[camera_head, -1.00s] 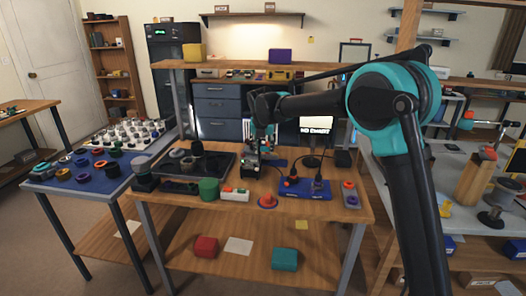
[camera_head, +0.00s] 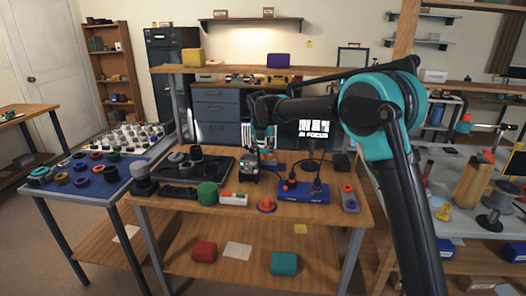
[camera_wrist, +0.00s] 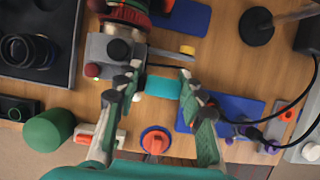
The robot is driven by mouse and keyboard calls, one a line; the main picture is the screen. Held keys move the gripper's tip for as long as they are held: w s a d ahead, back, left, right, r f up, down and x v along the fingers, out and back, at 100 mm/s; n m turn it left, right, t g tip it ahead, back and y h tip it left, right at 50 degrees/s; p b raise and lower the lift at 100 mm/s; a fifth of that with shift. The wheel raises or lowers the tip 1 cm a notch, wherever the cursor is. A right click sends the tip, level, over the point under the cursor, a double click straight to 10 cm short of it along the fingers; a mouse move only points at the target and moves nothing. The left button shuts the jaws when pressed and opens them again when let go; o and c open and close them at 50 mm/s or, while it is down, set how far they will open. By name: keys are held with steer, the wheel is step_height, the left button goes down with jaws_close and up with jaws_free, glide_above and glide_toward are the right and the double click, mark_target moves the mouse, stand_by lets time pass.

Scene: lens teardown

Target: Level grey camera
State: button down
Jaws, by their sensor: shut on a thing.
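The grey camera (camera_wrist: 103,56) is a small grey box on the wooden bench, with a black knob on it and a dark, red-ringed lens (camera_wrist: 125,12) above it in the wrist view. It shows small, with a green light, in the head view (camera_head: 249,167). Whether this block is joined to the camera cannot be told. In the head view my gripper (camera_head: 264,144) is small and partly hidden.
A black tray with lens parts (camera_wrist: 72,72) and a green cylinder (camera_wrist: 48,130) stand left. A red button (camera_wrist: 155,141) and a blue box with cables (camera_wrist: 240,108) are in front and right. A monitor (camera_head: 314,131) stands behind. Bare bench lies between.

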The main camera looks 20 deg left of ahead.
steer(key=shift+w+d, duration=0.25)
steer(key=shift+w, duration=0.2)
steer(key=c, duration=1.1)
jaws_free()
steer(key=shift+w, duration=0.1)
steer(key=shift+s+r, duration=0.1)
steer(key=shift+s, duration=0.1)
steer(key=shift+s+r, duration=0.15)
steer(key=shift+r, duration=0.15)
steer(key=v, duration=1.1)
